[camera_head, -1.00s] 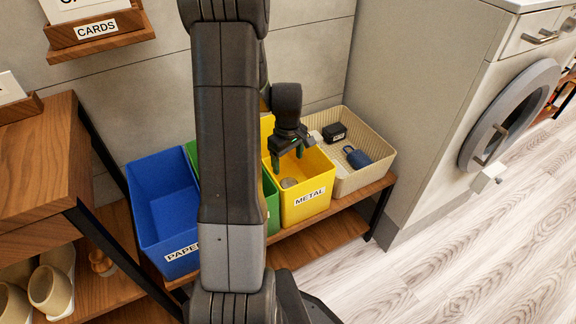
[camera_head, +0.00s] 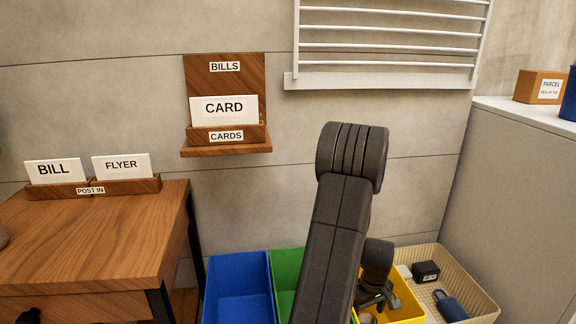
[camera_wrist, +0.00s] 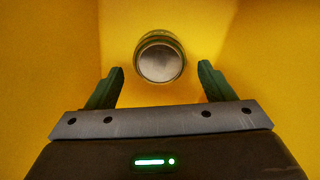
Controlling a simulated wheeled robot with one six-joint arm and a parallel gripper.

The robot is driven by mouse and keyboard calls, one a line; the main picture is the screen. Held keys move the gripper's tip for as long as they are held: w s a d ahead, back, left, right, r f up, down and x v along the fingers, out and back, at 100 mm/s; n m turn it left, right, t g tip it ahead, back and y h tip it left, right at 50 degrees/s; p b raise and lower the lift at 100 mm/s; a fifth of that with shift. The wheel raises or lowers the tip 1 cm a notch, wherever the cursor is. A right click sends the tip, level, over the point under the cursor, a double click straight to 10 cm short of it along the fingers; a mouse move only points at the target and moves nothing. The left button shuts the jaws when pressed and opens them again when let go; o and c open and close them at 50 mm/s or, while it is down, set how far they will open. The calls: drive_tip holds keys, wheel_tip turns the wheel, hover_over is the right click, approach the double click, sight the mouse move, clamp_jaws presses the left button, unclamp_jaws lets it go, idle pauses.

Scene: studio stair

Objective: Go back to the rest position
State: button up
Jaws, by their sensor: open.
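My gripper (camera_wrist: 160,88) is open over the yellow bin (camera_head: 408,300). In the wrist view its two green fingers stand apart with nothing between them. A round metal lid or can (camera_wrist: 160,58) lies inside the yellow bin, just beyond the fingertips and apart from them. In the head view my arm stretches down across the picture and hides part of the bins. The fingers are small and partly hidden there.
A blue bin (camera_head: 238,290) and a green bin (camera_head: 288,268) stand left of the yellow one. A beige basket (camera_head: 484,302) at right holds a black item and a blue padlock (camera_head: 450,306). A wooden desk (camera_head: 110,235) stands left, and a card holder (camera_head: 226,140) hangs on the wall.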

sight(366, 318)
wheel_tip(366, 318, down, 4)
drive_tip(key=shift+b, duration=0.45)
drive_tip(key=shift+r+p, duration=0.75)
drive_tip(key=shift+r, duration=1.25)
